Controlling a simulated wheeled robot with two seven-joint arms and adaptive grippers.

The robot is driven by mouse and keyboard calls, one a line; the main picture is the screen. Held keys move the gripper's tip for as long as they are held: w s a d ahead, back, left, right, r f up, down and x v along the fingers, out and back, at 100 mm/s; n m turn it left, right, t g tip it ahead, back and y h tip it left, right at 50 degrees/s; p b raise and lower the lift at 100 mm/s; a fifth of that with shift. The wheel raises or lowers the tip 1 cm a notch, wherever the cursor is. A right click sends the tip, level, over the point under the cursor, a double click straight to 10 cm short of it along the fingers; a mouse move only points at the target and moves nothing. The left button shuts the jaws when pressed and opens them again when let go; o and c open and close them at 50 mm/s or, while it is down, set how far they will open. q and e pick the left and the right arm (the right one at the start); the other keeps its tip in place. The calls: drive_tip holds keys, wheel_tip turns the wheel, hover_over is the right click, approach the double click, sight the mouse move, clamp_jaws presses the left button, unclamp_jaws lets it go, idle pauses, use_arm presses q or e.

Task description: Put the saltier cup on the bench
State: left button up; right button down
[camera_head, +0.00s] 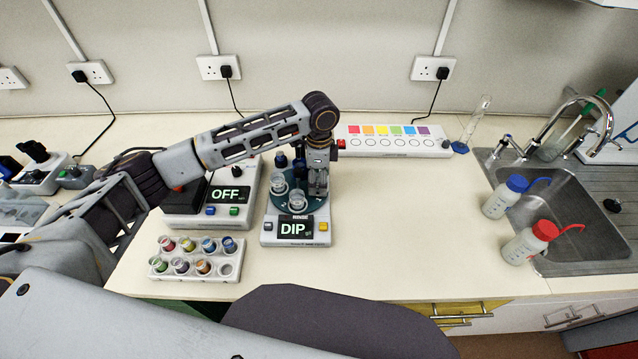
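Two clear cups stand on the round dark turntable of a white device whose display reads DIP (293,229). One cup (278,186) is at the turntable's left, the other cup (297,199) at its front. Dark blue pieces (281,160) are at its back, partly hidden by my arm. I cannot tell which cup is saltier. My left gripper (318,188) points down at the turntable's right side, beside the front cup. Its fingers are small and grey, and I cannot tell whether they are open or hold anything. My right gripper is not in view.
A box reading OFF (227,194) stands left of the device. A white rack (193,268) of coloured vials is in front. A colour strip (390,142) lies behind. The bench (410,220) is clear at centre right.

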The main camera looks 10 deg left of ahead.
use_arm(q)
drive_tip(key=c, duration=1.1)
drive_tip(key=shift+r, duration=0.15)
drive_tip(key=shift+c, duration=0.3)
wheel_tip(320, 180, up, 10)
drive_tip(key=shift+b, duration=0.35)
